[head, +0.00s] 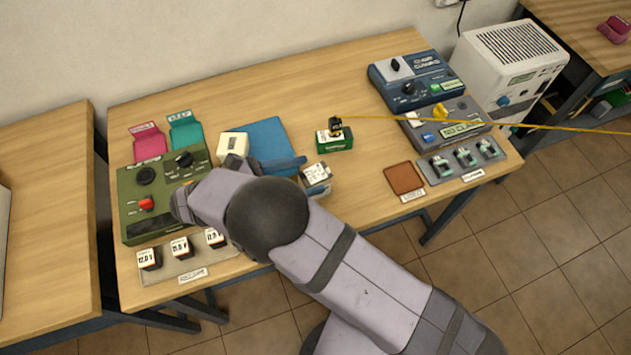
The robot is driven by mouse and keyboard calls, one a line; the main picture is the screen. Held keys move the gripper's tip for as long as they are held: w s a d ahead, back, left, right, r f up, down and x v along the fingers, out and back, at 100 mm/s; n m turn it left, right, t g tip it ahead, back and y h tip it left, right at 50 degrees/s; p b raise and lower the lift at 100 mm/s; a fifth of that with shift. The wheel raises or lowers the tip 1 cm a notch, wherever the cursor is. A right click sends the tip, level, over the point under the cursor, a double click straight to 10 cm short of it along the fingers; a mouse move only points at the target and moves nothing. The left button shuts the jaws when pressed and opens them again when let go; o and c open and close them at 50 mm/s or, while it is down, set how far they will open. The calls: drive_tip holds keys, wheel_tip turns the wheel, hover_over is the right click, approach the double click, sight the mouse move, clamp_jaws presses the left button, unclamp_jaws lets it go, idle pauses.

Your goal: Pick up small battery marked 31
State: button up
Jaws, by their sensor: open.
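No mark that reads 31 can be made out. A small dark battery-like block (335,126) with a pale label stands on a green box (334,142) at the middle of the table. A white-topped block (316,173) with small dark print stands nearer the front, right of my arm. Several dark batteries with white voltage labels, such as this one (148,259), stand on a grey holder (168,272) at the front left. My arm reaches over the table from the lower right.
A green panel (131,187) with knobs and a red button is at the left. A blue mat (265,133) and a white block (232,144) lie behind my arm. Blue (420,88) and grey (462,109) devices stand right. A brown pad (404,178) lies front right. The back middle is free.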

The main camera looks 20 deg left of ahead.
sight(315, 176)
wheel_tip(315, 176, down, 2)
drive_tip(key=shift+f, duration=0.2)
drive_tip(key=shift+w+d+f+p, duration=0.15)
drive_tip(key=shift+w+d+p, duration=0.25)
drive_tip(key=shift+w, duration=0.05)
drive_tip(key=shift+w+d+f, duration=0.2)
drive_tip(key=shift+w+f, duration=0.05)
drive_tip(key=shift+w, duration=0.1)
drive_tip(key=shift+w+d+p, duration=0.35)
drive_tip(key=shift+w+p, duration=0.05)
drive_tip(key=shift+p, duration=0.25)
drive_tip(key=p+x, duration=0.1)
drive_tip(key=x, duration=0.2)
drive_tip(key=shift+w+p, duration=0.1)
drive_tip(key=shift+p, duration=0.3)
drive_tip(key=shift+w+d+f, duration=0.25)
drive_tip(key=shift+w+f, duration=0.1)
drive_tip(key=shift+c, duration=0.7)
drive_tip(key=shift+r, duration=0.1)
clamp_jaws()
